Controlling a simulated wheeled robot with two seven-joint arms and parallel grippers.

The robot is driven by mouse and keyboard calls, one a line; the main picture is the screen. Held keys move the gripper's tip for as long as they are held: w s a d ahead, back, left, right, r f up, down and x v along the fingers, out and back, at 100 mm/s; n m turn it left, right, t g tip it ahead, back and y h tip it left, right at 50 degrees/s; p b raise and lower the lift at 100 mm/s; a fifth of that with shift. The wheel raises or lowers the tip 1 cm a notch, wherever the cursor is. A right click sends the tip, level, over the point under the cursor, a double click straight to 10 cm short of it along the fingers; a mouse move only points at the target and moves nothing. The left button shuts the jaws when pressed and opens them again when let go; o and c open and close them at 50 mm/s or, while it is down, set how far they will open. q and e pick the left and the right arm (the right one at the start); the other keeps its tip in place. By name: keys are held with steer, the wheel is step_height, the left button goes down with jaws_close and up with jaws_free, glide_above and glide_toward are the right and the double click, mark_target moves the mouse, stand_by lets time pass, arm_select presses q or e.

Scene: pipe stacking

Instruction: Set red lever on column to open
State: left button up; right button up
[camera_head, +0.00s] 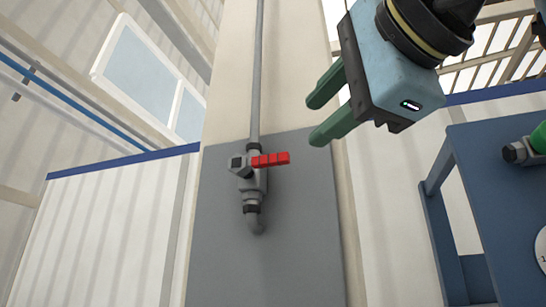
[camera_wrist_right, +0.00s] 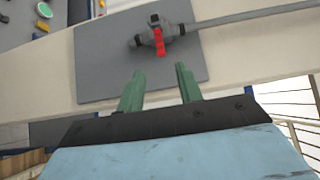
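The red lever (camera_head: 270,159) sits on a grey pipe valve (camera_head: 252,178) on the column (camera_head: 215,240). In the head view the lever points to the right, across the vertical pipe. In the right wrist view the red lever (camera_wrist_right: 160,43) lies ahead of the fingers, between their lines. My right gripper (camera_head: 319,116) is up and to the right of the lever, apart from it. Its two green fingers are spread with nothing between them; they also show in the right wrist view (camera_wrist_right: 159,85). My left gripper is in neither view.
A grey pipe (camera_head: 256,70) runs up the column from the valve. A blue table or frame (camera_head: 490,185) with a green-and-grey fitting (camera_head: 528,146) stands at the right. The space between the right gripper and the lever looks clear.

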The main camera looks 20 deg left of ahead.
mark_target(276, 157)
steer(key=p+x, duration=0.4)
steer(key=x, duration=0.9)
steer(key=shift+w+a+p, duration=0.1)
steer(key=shift+a+p, duration=0.05)
steer(key=shift+p, duration=0.15)
steer(key=shift+c, duration=0.2)
jaws_close()
